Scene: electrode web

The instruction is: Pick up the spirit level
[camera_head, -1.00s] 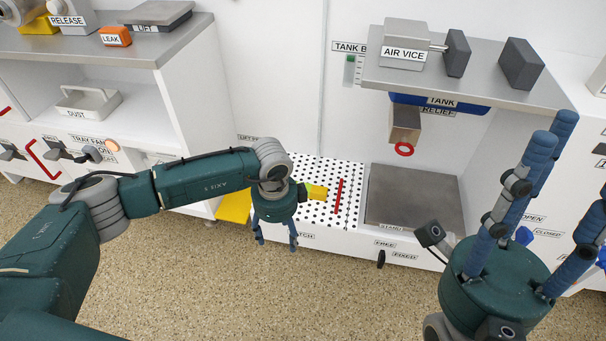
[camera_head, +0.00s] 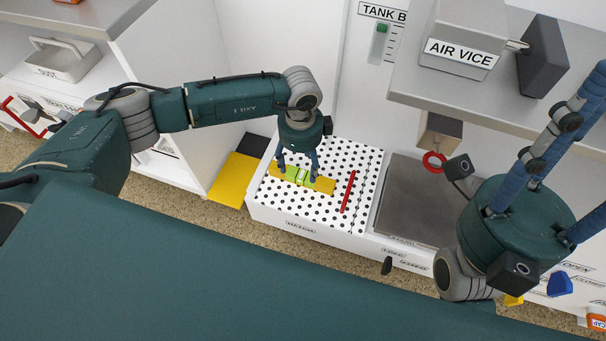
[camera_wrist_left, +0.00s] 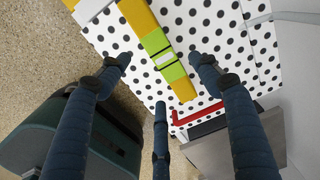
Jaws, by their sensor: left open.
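The spirit level (camera_head: 322,184) is a yellow bar with a bright green middle. It lies flat on the white perforated plate (camera_head: 325,215) and also shows in the left wrist view (camera_wrist_left: 160,45). My left gripper (camera_head: 298,166) points down over its middle. Its blue fingers (camera_wrist_left: 163,75) are spread, with one on each side of the bar and a third nearer the camera. Nothing is held, and I cannot tell whether any finger touches the level.
A red bar handle (camera_head: 348,191) stands just right of the level. A grey plate (camera_head: 410,205) lies further right, under a red ring (camera_head: 433,162). The shelf with the air vice (camera_head: 462,53) overhangs there. A yellow panel (camera_head: 235,178) is at the left.

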